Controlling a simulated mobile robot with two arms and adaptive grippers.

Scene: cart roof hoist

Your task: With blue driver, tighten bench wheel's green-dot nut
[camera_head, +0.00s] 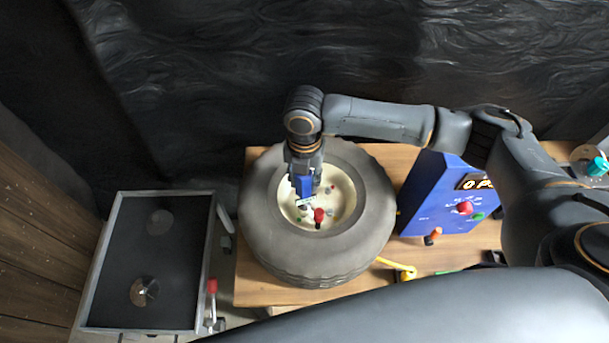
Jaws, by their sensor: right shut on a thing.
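The wheel (262,222) lies flat on the wooden bench, with a dark tyre and a cream hub (343,205). Several small nuts and coloured dots sit on the hub, one dot red; I cannot tell clearly which nut bears the green dot. My right gripper (303,170) points down over the hub and is shut on the blue driver (303,187). The driver's lower end is over the left part of the hub, near small nuts; whether it touches one is not clear. A red-topped piece (319,215) stands near the hub's front. My left gripper is out of view.
A blue box (427,205) with a display, a red knob and a green button stands right of the wheel. A dark tray (150,255) and a red-tipped lever (212,287) are at left. My arm crosses the front right.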

